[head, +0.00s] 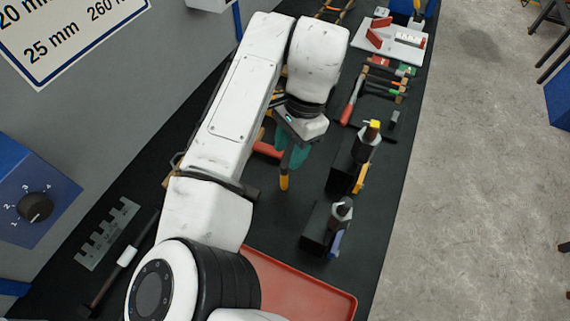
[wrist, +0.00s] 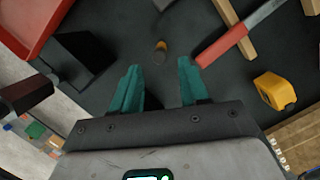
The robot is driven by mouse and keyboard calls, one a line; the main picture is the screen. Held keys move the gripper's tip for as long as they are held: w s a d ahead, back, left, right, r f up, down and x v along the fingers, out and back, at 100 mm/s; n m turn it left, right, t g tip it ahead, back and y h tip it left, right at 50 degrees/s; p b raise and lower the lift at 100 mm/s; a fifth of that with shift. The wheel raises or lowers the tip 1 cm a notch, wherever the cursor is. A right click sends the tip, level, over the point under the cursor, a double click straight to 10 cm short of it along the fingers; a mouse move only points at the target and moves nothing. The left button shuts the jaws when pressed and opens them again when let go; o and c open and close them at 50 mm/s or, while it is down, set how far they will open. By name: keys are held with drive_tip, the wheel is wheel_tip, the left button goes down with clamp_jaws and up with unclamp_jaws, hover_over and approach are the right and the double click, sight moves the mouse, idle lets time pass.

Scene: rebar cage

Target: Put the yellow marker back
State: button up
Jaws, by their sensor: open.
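My gripper (head: 291,158) hangs over the dark bench top with its teal fingers pointing down, open and empty. A small yellow-orange marker-like piece with a dark part (head: 284,181) shows just by the fingertips. A black block (head: 345,170) carries a yellow-topped piece, and a second black block (head: 318,230) stands nearer; I cannot tell whether either is the marker's place.
A red tray (head: 300,286) lies at the near edge. A red-handled tool (wrist: 240,33) and a yellow tape measure (wrist: 274,91) lie right of the fingers in the wrist view. A notched metal plate (head: 105,235) lies left. Several tools crowd the far bench.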

drive_tip(key=shift+v, duration=2.05)
